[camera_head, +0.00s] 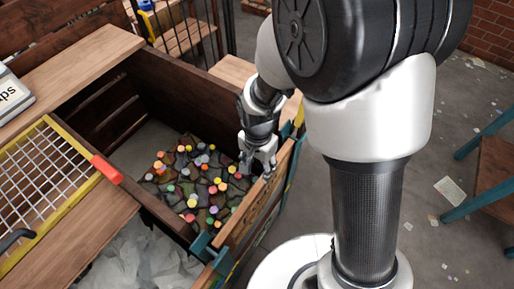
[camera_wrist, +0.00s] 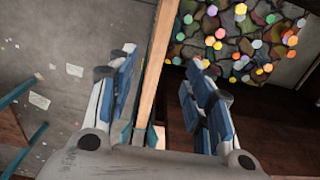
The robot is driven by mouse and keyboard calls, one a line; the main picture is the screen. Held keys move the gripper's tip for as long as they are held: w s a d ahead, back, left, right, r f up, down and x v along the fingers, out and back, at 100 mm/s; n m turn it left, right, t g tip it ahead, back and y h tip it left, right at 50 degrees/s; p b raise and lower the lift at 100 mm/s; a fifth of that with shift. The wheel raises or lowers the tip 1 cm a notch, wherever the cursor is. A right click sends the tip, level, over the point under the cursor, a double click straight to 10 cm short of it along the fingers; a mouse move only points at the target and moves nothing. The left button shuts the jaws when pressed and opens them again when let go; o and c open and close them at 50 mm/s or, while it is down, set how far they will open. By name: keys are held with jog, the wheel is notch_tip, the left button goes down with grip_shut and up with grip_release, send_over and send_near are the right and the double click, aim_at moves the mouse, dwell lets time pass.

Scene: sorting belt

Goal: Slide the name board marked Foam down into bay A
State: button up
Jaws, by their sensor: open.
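My gripper (camera_head: 258,165) points down at the right wall of an open wooden bay in the head view. In the wrist view my gripper (camera_wrist: 163,68) is open, with one blue-padded finger on each side of a light wooden edge (camera_wrist: 159,62). Nothing is visibly clamped. The light wooden panel (camera_head: 250,212) at this wall shows in the head view between teal brackets (camera_head: 205,247). I see no lettering on it, so I cannot tell whether it is the Foam board or the bay's wall. No bay letter A is readable.
The bay holds dark bottles with coloured caps (camera_head: 195,180). A neighbouring bay holds pale crumpled sheets (camera_head: 130,262). A yellow-framed mesh screen (camera_head: 45,185) lies at left, near a white sign (camera_head: 10,98) ending in "ps". A teal-legged table (camera_head: 490,165) stands right; the floor between is littered.

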aim_at(258, 187)
notch_tip(258, 187, down, 15)
jog(key=b, duration=0.5)
jog(key=shift+w+f, duration=0.1)
jog(key=shift+w, duration=0.05)
jog(key=shift+c, duration=0.3)
grip_shut()
dwell(0.3)
dwell(0.5)
dwell(0.4)
